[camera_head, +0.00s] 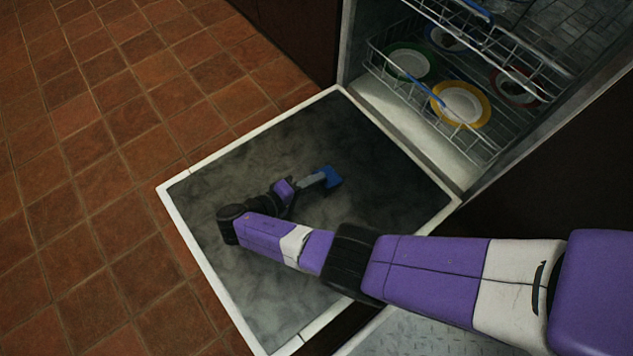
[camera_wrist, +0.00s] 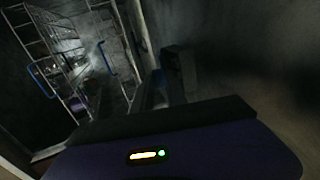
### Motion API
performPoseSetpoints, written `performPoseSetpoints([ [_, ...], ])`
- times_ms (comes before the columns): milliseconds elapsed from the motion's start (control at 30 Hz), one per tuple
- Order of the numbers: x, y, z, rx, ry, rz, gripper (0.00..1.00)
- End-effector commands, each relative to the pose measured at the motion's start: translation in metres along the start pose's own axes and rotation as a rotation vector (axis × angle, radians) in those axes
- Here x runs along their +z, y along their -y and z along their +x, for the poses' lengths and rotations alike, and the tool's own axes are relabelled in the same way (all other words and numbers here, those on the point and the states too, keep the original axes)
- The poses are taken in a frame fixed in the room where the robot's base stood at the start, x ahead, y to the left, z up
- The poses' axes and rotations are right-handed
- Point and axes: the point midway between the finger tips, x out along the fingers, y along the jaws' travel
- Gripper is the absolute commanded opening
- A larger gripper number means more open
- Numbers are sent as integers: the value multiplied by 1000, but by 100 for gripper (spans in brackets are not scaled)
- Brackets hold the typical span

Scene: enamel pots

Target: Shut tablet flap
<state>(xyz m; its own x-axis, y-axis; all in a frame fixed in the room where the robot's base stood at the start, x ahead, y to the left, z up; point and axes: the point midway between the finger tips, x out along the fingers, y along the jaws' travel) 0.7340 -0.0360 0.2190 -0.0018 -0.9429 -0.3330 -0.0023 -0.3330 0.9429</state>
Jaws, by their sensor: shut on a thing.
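The dishwasher door (camera_head: 350,150) is open and lies flat, its dark inner face up with a pale rim. A small blue piece (camera_head: 333,176), which looks like the tablet flap, shows on the inner face, right at the tip of my gripper (camera_head: 322,178). My gripper reaches low over the door and is shut on this blue piece; the fingers hide part of it. I cannot tell the flap's angle. In the wrist view my gripper (camera_wrist: 170,82) is dark and blurred, and the flap is not clear there.
The lower rack (camera_head: 455,95) holds several plates, among them a yellow-rimmed plate (camera_head: 461,103) and a green-rimmed plate (camera_head: 409,62). The rack also shows in the wrist view (camera_wrist: 85,60). Tiled floor (camera_head: 90,180) lies clear to the left of the door.

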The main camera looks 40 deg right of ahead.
Motion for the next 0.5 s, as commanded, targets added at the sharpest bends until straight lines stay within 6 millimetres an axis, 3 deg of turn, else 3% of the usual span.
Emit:
performPoseSetpoints([
  [500, 1, 3, 2, 37, 4, -1, 0],
])
